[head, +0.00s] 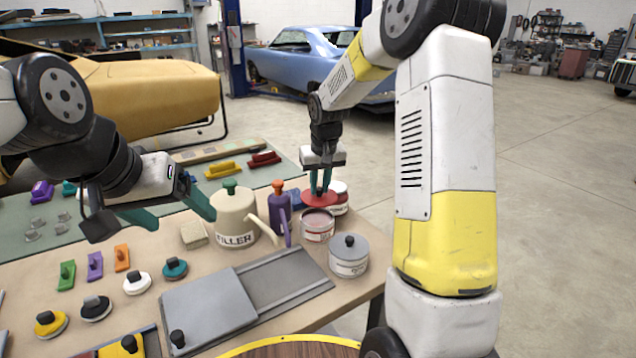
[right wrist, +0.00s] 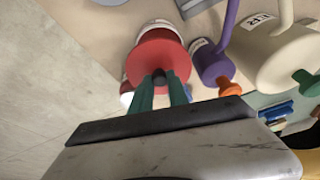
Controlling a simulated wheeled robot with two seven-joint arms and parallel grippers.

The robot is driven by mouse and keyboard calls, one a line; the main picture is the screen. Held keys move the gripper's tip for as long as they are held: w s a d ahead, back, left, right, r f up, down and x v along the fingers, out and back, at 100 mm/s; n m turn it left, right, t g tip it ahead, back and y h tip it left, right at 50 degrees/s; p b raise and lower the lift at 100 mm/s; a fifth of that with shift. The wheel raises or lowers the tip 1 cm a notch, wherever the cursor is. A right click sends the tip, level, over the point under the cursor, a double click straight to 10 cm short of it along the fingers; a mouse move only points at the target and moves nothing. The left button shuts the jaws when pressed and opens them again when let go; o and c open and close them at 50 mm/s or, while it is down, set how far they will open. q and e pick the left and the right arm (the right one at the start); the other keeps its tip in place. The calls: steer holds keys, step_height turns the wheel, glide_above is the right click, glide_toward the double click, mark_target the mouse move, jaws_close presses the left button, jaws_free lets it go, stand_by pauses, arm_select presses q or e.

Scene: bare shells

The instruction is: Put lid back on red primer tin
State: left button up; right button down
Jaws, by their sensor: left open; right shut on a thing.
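My right gripper (head: 319,186) is shut on the dark knob of a red lid (head: 319,199). The lid is held roughly level; it shows in the right wrist view (right wrist: 157,60) between the green fingers and the tins. An open tin (head: 317,226) with pinkish contents and a white label stands just in front of the lid in the head view. In the right wrist view the lid partly covers this tin (right wrist: 158,25). My left gripper (head: 172,211) is open and empty, left of the filler can.
A second red-and-white tin (head: 340,197) stands close behind the open one. A purple bottle (head: 281,212) and the cream filler can (head: 234,219) stand left, and a grey lidded tin (head: 348,258) in front. A grey board (head: 210,304) and several knobbed discs and blocks fill the near left table.

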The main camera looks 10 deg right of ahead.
mark_target(318, 197)
steer(key=shift+w+a+f, duration=0.1)
steer(key=shift+a, duration=0.15)
steer(key=shift+f, duration=3.05)
steer(key=shift+f, duration=0.2)
steer(key=c, duration=0.7)
jaws_free()
steer(key=shift+r, duration=0.1)
steer(key=shift+r, duration=3.4)
